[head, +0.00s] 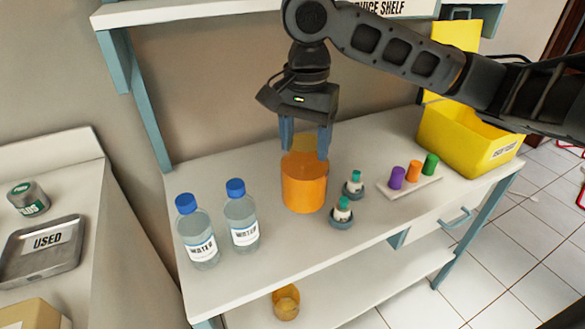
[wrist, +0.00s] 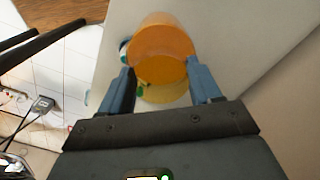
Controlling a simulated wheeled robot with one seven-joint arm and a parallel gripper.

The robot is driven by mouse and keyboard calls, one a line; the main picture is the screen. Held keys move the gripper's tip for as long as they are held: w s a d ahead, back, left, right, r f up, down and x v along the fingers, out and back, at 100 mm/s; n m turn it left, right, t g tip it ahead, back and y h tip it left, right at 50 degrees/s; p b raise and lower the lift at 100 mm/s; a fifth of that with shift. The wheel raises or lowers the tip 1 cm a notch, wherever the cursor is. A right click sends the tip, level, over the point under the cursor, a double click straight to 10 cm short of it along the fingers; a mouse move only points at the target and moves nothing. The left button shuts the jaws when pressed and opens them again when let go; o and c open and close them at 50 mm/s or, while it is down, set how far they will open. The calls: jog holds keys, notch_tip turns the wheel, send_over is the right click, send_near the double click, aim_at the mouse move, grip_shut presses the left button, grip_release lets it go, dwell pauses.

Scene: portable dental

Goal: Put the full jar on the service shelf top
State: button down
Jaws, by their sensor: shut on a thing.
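The full jar (head: 304,185), clear amber at its rim and filled with solid orange, is upright at the middle of the white worktop. My gripper (head: 305,145) points down from above, its two blue fingers closed on the jar's upper part. In the wrist view the jar (wrist: 162,55) sits between the fingertips (wrist: 160,82). I cannot tell whether its base touches the worktop. The service shelf (head: 270,12) is a white board on blue-grey posts at the top of the head view, with its label partly hidden by my arm.
Two water bottles (head: 241,215) stand left of the jar. Two small teal-capped vials (head: 342,212) stand close on its right, then a rack (head: 412,185) with coloured caps and a yellow bin (head: 462,135). Another amber jar (head: 286,303) is on the lower shelf (head: 350,285). A tray (head: 42,255) is left.

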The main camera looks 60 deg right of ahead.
aim_at(292, 160)
jog(key=shift+w+a+f, duration=0.3)
jog(key=shift+a+f, duration=0.1)
jog(key=shift+a, duration=0.2)
jog(key=shift+w+a+f, duration=0.25)
jog(key=shift+a+f, duration=0.1)
jog(key=shift+a, duration=0.2)
jog(key=shift+f, duration=2.1)
jog(key=shift+c, duration=1)
grip_release()
notch_tip(292, 160, up, 12)
jog(key=shift+r+p, duration=0.1)
jog(key=shift+p, duration=0.4)
